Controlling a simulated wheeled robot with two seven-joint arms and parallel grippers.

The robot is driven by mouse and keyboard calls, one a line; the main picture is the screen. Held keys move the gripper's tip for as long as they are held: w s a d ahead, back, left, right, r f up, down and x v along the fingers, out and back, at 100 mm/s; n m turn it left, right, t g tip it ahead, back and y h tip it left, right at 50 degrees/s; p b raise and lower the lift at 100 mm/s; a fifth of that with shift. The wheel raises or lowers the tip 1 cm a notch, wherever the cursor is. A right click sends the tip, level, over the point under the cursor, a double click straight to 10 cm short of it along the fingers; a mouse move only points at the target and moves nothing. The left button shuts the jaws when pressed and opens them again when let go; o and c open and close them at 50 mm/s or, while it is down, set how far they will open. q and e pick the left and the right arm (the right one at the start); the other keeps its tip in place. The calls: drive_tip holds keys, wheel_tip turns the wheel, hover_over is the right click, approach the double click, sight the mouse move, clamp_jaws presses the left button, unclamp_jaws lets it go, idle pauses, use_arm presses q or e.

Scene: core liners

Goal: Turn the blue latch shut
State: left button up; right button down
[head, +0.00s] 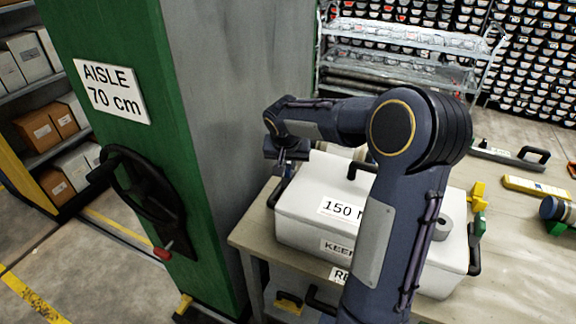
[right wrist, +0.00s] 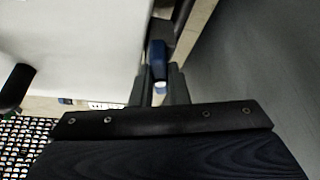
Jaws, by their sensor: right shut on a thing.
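A white lidded case (head: 300,228) stands on the bench, with a "150" label on its lid and a black handle on top. Its pale side also shows in the right wrist view (right wrist: 85,45). The blue latch (right wrist: 158,54) is at the case's edge, between my right fingertips. My right gripper (head: 287,158) is at the case's far left end, and its fingers (right wrist: 159,82) are closed on the latch. In the head view the gripper hides the latch, and I cannot tell its exact angle. My left gripper is out of view.
A yellow latch (head: 478,194) is at the case's right end. A green cabinet with a black handwheel (head: 146,186) stands close on the left. Tools lie on the bench at right; a wire rack (head: 405,50) stands behind.

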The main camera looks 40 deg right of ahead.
drive_tip(key=n, duration=0.2)
drive_tip(key=shift+s+d+n+t+y, duration=0.1)
drive_tip(key=shift+d+n+t+y, duration=0.05)
drive_tip(key=shift+n+t+y, duration=0.25)
drive_tip(key=n, duration=0.2)
drive_tip(key=n+y, duration=0.1)
drive_tip(key=n, duration=0.1)
drive_tip(key=shift+d+t+y, duration=0.1)
drive_tip(key=shift+t+y, duration=0.2)
drive_tip(key=n+y, duration=0.1)
drive_tip(key=n, duration=0.3)
drive_tip(key=shift+d, duration=0.1)
drive_tip(key=shift+n+y+b, duration=0.4)
drive_tip(key=shift+n+y, duration=0.4)
drive_tip(key=shift+n, duration=0.8)
drive_tip(key=shift+r, duration=0.1)
drive_tip(key=c, duration=1.4)
unclamp_jaws()
drive_tip(key=shift+g, duration=0.4)
